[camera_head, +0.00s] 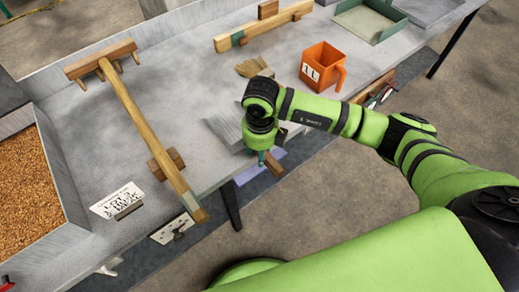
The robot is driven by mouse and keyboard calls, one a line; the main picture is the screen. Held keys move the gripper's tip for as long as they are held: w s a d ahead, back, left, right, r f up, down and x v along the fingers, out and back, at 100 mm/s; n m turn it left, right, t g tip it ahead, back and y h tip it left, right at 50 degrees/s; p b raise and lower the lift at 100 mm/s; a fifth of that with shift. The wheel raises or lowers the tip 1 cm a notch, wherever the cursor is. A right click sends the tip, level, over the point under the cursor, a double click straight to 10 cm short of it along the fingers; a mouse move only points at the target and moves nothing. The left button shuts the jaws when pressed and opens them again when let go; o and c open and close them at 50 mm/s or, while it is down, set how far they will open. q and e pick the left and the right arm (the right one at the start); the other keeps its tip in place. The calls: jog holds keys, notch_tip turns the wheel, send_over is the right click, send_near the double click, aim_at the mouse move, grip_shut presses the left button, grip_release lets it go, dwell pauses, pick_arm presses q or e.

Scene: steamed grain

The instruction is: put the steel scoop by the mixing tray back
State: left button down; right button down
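What looks like the steel scoop (224,128) is a grey metal piece near the front edge of the table, partly hidden behind my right arm. A short wooden piece (274,166), which may be its handle, sticks out past the edge beside the teal fingertip of my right gripper (263,157). The gripper points down there, and its grip is mostly hidden by the wrist. A large steel tray (62,170) filled with brown grain stands at the left; I cannot tell whether it is the mixing tray. My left gripper is not in view.
A wooden rake (139,118) lies across the table, its handle end over the front edge. A brush (251,66), an orange 1 L jug (322,67), a wooden bar (262,27) and a green-rimmed tray (369,20) lie farther back. A label card (117,200) stands near the grain tray.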

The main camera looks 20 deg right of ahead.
jog(key=shift+f, duration=0.2)
jog(key=c, duration=0.7)
grip_release()
jog(key=shift+o, duration=0.2)
notch_tip(320, 180, up, 12)
jog(key=shift+s, duration=0.15)
